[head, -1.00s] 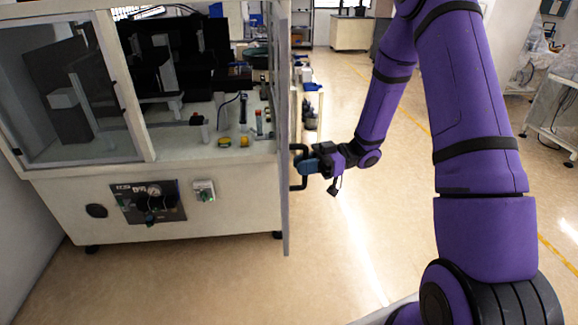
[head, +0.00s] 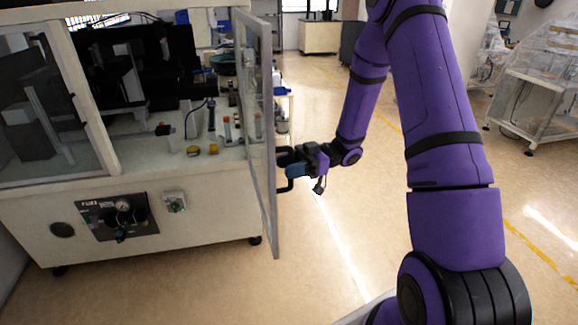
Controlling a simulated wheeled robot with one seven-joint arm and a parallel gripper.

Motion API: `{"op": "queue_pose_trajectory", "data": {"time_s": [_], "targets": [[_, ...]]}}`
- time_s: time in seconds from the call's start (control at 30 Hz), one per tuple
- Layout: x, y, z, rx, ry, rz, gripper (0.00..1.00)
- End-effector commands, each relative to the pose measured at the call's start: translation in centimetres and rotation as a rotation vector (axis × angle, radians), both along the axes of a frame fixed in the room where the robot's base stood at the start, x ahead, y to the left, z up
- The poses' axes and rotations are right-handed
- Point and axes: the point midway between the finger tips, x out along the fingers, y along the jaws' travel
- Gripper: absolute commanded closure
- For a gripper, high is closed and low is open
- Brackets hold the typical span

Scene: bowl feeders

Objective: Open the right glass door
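The right glass door (head: 268,215) stands swung out from the white machine cabinet (head: 160,170), its pale frame seen at a steep slant. Its black handle (head: 279,152) sticks out from the door's right side. My gripper (head: 291,170), with blue fingers, is at the handle and appears shut on it; the fingertips are partly hidden by the handle. The left glass door (head: 103,150) is closed over the left part of the cabinet front.
The open bay shows small parts and yellow buttons (head: 193,150) on its deck. A control panel (head: 118,217) is on the cabinet front. Clear floor (head: 330,260) lies right of the door. A plastic-covered machine (head: 545,100) stands at the far right.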

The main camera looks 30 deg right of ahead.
Motion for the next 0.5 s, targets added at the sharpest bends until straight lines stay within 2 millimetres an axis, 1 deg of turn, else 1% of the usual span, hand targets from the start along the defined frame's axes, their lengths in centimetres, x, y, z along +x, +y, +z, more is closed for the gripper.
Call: {"op": "queue_pose_trajectory", "data": {"time_s": [0.17,0.27,0.37,0.5], "targets": [[0.0,0.0,0.0,0.000,-0.001,0.000,0.58],[0.0,-0.4,0.0,-0.001,-0.001,-0.001,0.58],[0.0,-1.4,-0.1,-0.001,-0.001,-0.004,0.58],[0.0,-3.9,-0.1,-0.001,-0.001,-0.005,0.58]]}}
